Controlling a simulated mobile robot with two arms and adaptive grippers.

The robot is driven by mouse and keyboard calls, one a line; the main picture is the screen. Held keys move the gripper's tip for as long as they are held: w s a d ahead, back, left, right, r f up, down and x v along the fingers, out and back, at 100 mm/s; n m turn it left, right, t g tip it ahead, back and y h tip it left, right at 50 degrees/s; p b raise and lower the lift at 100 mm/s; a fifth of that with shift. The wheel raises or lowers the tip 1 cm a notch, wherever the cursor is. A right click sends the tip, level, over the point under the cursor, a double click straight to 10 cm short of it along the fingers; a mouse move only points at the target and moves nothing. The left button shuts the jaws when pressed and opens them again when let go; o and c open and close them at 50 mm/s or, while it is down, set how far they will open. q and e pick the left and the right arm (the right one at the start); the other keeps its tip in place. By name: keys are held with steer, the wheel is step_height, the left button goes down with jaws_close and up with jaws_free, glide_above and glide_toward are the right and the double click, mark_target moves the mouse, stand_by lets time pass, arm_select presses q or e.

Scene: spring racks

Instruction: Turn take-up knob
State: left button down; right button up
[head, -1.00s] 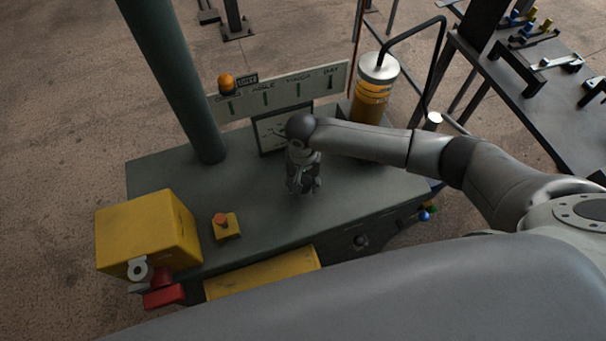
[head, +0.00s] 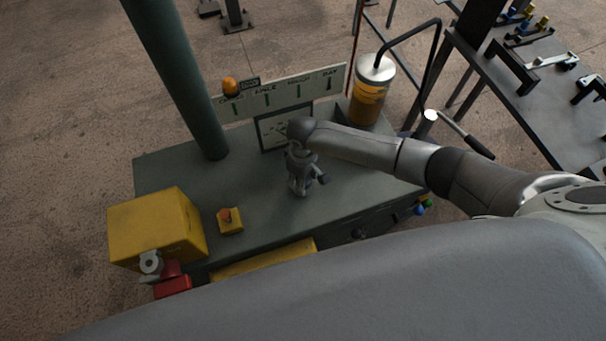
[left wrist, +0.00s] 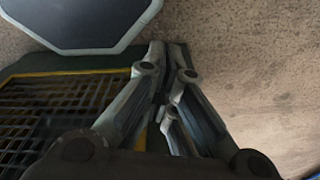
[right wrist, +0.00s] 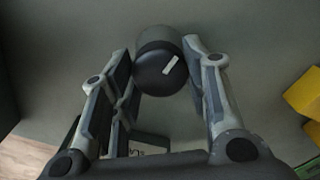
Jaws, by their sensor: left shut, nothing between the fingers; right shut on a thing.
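The take-up knob is most likely the dark round knob (right wrist: 160,62) with a white pointer line, seen in the right wrist view between the fingers of my right gripper (right wrist: 163,58). The fingers are shut on its two sides. The white line slants up to the right. In the head view my right gripper (head: 303,190) points down at the top of the grey-green bench (head: 180,180) and hides the knob. My left gripper (left wrist: 168,50) is shut and empty in the left wrist view, and is outside the head view.
A framed dial (head: 272,134) and a label board (head: 290,92) stand behind my right gripper. A green post (head: 180,80), a yellow box (head: 155,228), a small red-orange button (head: 229,217) and an amber cylinder (head: 369,98) surround it. A grating (left wrist: 50,110) lies near my left gripper.

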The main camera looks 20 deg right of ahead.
steer(key=n, duration=0.5)
steer(key=shift+n, duration=0.3)
steer(key=n, duration=0.6)
steer(key=n+b, duration=0.1)
steer(key=n, duration=0.5)
steer(key=shift+n, duration=0.3)
steer(key=n+b, duration=0.1)
steer(key=n, duration=0.4)
steer(key=shift+n, duration=0.4)
steer(key=o, duration=1)
steer(key=shift+o, duration=0.2)
step_height(320, 180, up, 12)
